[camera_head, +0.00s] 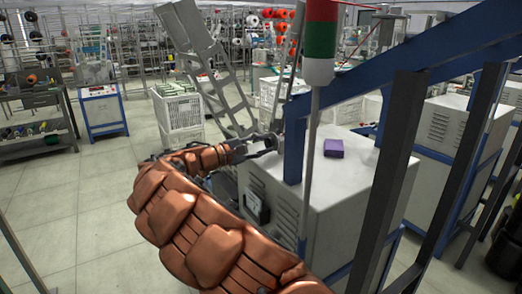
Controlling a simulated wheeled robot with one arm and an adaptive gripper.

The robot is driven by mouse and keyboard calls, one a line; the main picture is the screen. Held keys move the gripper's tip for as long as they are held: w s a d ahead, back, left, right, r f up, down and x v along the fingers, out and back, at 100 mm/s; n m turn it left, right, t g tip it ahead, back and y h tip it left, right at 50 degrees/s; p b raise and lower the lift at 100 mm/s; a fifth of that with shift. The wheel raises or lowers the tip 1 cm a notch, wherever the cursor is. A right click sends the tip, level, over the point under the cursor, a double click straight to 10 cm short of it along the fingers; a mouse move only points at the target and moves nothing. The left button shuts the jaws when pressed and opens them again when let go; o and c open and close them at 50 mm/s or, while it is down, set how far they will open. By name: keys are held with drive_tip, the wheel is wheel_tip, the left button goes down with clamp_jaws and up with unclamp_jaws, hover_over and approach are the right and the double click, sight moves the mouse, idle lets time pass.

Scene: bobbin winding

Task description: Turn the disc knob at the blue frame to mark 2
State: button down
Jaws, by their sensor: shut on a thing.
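My gripper (266,143) is at the end of my copper-coloured arm, just left of the upright blue frame (294,145) on top of the grey machine cabinet. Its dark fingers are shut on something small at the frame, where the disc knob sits. The knob itself is too small and too covered by the fingers to make out. Its marks cannot be read from here, so its setting is not visible.
A purple box (333,148) lies on the grey cabinet (340,190). A pole with a red, green and white signal light (320,42) stands in front. Dark posts (392,165) stand right. A white crate (178,110) and a leaning metal ladder (205,70) are behind.

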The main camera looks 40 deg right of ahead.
idle(0.4)
drive_tip(key=c, duration=0.8)
unclamp_jaws()
drive_tip(key=shift+c, duration=0.2)
drive_tip(key=shift+a, duration=0.1)
drive_tip(key=a, duration=1.1)
drive_tip(key=shift+w+a, duration=0.35)
drive_tip(key=shift+a, duration=0.05)
